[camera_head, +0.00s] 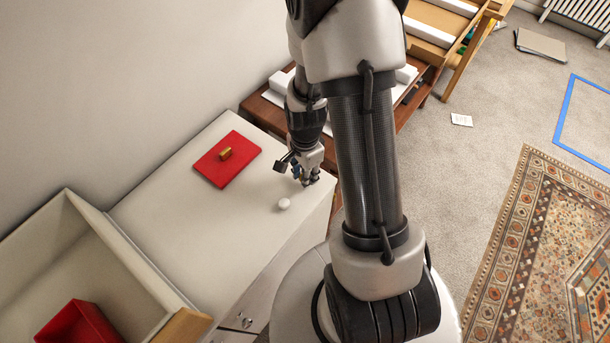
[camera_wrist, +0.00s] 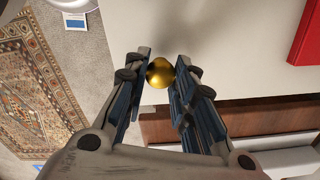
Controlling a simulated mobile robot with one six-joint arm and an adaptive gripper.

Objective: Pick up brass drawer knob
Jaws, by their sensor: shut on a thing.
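The brass drawer knob (camera_wrist: 160,73) is a round, shiny gold ball in the wrist view. It sits between the fingertips of my gripper (camera_wrist: 163,76), which is shut on it. In the head view my gripper (camera_head: 305,179) points down over the right part of the white cabinet top, near its edge. The knob is hidden or too small to make out there. I cannot tell whether it touches the surface.
A white round knob (camera_head: 284,204) lies on the cabinet top (camera_head: 180,225) beside my gripper. A red mat (camera_head: 212,172) holds a brass-coloured cylinder (camera_head: 225,154). An open drawer (camera_head: 48,252) with a red box (camera_head: 78,325) is at lower left. A brown wooden unit (camera_head: 264,110) stands behind.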

